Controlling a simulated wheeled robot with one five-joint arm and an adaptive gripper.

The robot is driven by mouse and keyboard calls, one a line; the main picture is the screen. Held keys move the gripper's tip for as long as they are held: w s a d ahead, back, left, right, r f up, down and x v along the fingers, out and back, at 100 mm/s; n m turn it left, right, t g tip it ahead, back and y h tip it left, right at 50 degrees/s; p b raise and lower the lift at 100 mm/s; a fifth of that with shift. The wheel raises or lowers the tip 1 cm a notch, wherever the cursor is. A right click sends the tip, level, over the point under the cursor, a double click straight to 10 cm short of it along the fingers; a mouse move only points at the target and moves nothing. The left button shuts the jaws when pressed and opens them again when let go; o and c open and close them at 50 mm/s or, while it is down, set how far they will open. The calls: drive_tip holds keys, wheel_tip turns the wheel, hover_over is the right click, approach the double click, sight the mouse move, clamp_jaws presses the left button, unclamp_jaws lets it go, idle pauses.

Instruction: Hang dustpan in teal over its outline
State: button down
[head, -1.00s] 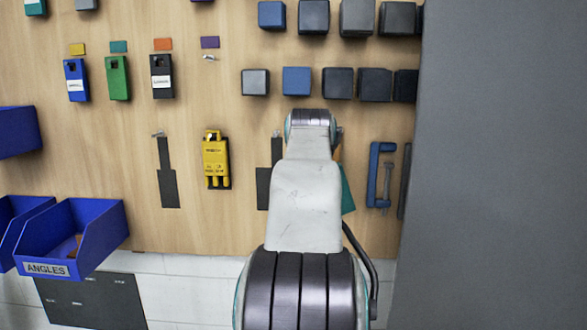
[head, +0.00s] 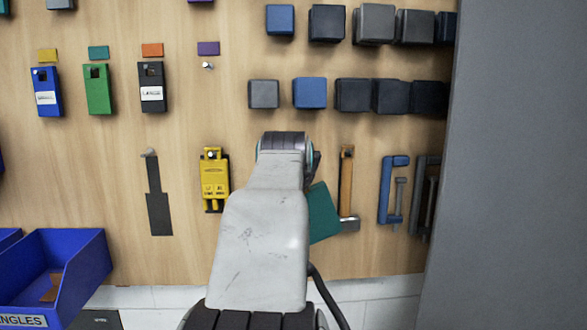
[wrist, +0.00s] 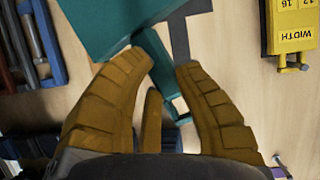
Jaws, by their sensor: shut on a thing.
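The teal dustpan (head: 321,213) shows partly from behind my arm in the head view, its pan low and to the right. In the wrist view the dustpan (wrist: 100,22) has its wide pan at upper left, and its handle runs down between my fingers. My gripper (wrist: 167,68) is shut on the handle. A dark outline (wrist: 180,38) on the board shows just right of the pan in the wrist view, partly covered by the dustpan. My arm hides this spot in the head view. Whether the handle touches a peg cannot be told.
A yellow tool (head: 214,182) hangs left of my arm, and another dark outline (head: 157,200) with a peg is farther left. An orange-handled tool (head: 346,185) and a blue clamp (head: 393,190) hang to the right. A grey panel (head: 520,170) stands at far right.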

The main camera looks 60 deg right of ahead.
drive_tip(key=w+d+f+p, duration=0.1)
drive_tip(key=w+d+p, duration=0.3)
drive_tip(key=d, duration=0.4)
drive_tip(key=shift+w+d+f, duration=0.15)
drive_tip(key=shift+w+d, duration=0.15)
drive_tip(key=shift+w, duration=0.3)
idle(0.8)
drive_tip(key=shift+d, duration=0.1)
idle(0.8)
drive_tip(key=c, duration=0.9)
unclamp_jaws()
drive_tip(key=v, duration=1.2)
